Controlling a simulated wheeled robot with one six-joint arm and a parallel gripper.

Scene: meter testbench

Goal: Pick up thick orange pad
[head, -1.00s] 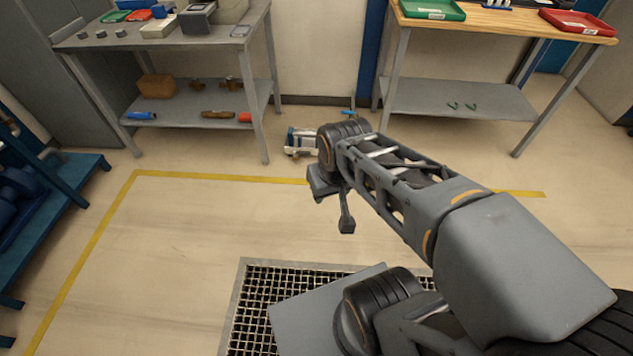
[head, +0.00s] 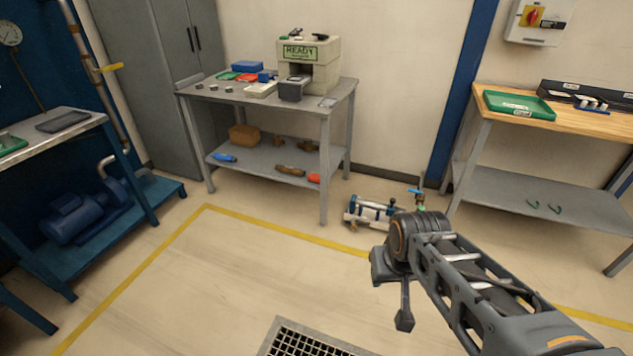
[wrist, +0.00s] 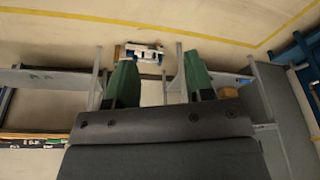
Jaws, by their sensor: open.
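A small flat orange-red item (head: 247,77) lies on the grey table at the back, beside a green one (head: 229,75). It is too small to tell whether it is the thick orange pad or a tray. My gripper shows in the wrist view (wrist: 160,78), with its two green-lined fingers apart and nothing between them. It is over the open floor, well away from the grey table, which stands farther back. In the head view my arm reaches in from the lower right.
The grey table (head: 220,93) also carries a beige READY machine (head: 325,65), a dark grey box (head: 293,89) and blue items. A wooden-topped bench (head: 575,118) with a green tray (head: 520,106) stands at right. A blue pump stand (head: 150,200) is at left.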

